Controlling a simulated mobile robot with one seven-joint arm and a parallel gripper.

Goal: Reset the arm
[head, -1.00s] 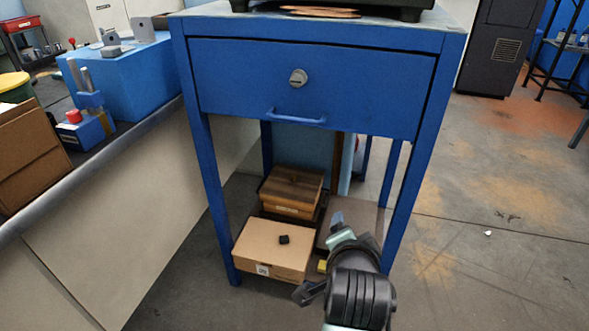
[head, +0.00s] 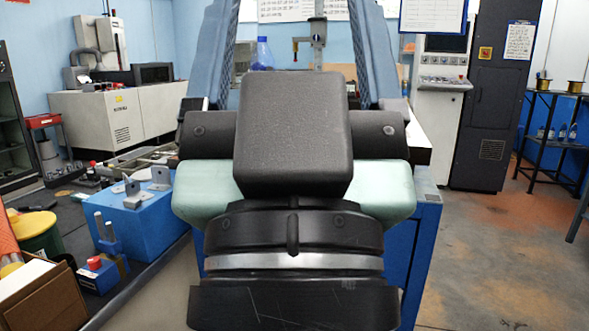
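My own arm (head: 295,220) fills the middle of the head view, close to the camera. Its black and pale green links are folded up in front of the blue cabinet (head: 426,240). My gripper does not show in this view, so I cannot see its fingers or whether it holds anything. Most of the cabinet, with its drawer and lower shelf, is hidden behind the arm.
A bench runs along the left with a blue box (head: 140,205), a red-topped block (head: 96,277) and a cardboard box (head: 45,298). A dark machine cabinet (head: 497,95) and a rack (head: 553,140) stand at the right. The floor (head: 480,265) at right front is clear.

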